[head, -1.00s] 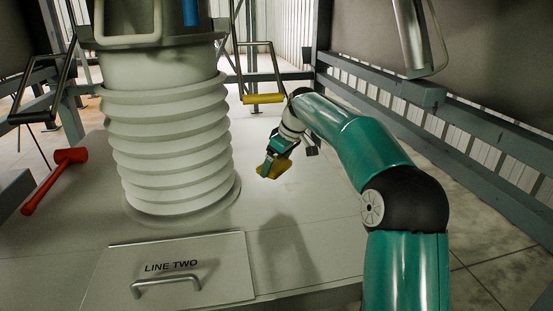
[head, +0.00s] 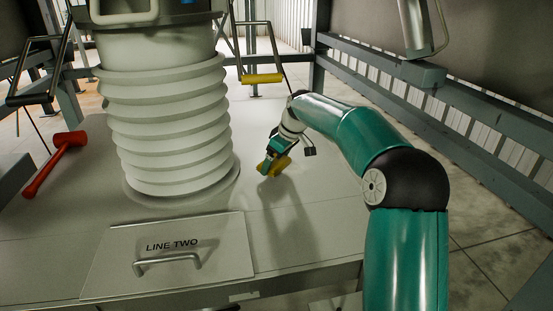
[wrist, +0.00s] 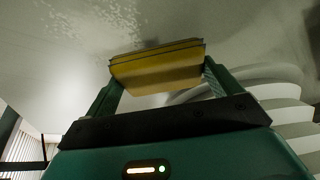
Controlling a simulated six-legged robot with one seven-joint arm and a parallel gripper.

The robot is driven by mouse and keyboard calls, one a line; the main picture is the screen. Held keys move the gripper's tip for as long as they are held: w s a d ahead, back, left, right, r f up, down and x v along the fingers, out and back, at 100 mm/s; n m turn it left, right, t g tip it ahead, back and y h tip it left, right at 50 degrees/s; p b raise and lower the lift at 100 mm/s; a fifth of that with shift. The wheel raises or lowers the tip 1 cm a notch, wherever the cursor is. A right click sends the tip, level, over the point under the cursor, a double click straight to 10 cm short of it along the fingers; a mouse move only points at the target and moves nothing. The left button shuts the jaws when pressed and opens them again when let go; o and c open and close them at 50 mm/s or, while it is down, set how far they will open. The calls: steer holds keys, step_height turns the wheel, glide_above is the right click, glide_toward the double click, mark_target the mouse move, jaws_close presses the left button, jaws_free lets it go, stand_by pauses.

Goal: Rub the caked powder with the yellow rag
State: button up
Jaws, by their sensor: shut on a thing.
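The yellow rag (head: 279,165) is a folded pad. My gripper (head: 268,161) is shut on it, to the right of the white bellows, low over the grey deck. In the wrist view the rag (wrist: 157,66) spans the gap between my two green fingers (wrist: 160,85). A dark shadow lies just beyond the rag's far edge; I cannot tell whether it touches the deck. The caked powder (wrist: 105,22) shows in the wrist view as pale speckles on the grey surface, beyond the rag and to its left. I cannot make the powder out in the head view.
The ribbed white bellows (head: 168,130) stands on the deck (head: 225,205) close to my gripper's left. A plate marked LINE TWO with a metal handle (head: 168,262) lies in front. A red mallet (head: 55,163) is at far left. A yellow-gripped handle (head: 262,78) stands behind.

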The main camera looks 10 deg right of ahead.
mark_target(289, 163)
steer(key=shift+f, duration=1)
stand_by(0.4)
steer(key=shift+d, duration=0.1)
steer(key=shift+d+r, duration=0.15)
steer(key=shift+d, duration=1.8)
steer(key=shift+d+f, duration=0.2)
steer(key=shift+d, duration=3.8)
steer(key=shift+a, duration=0.1)
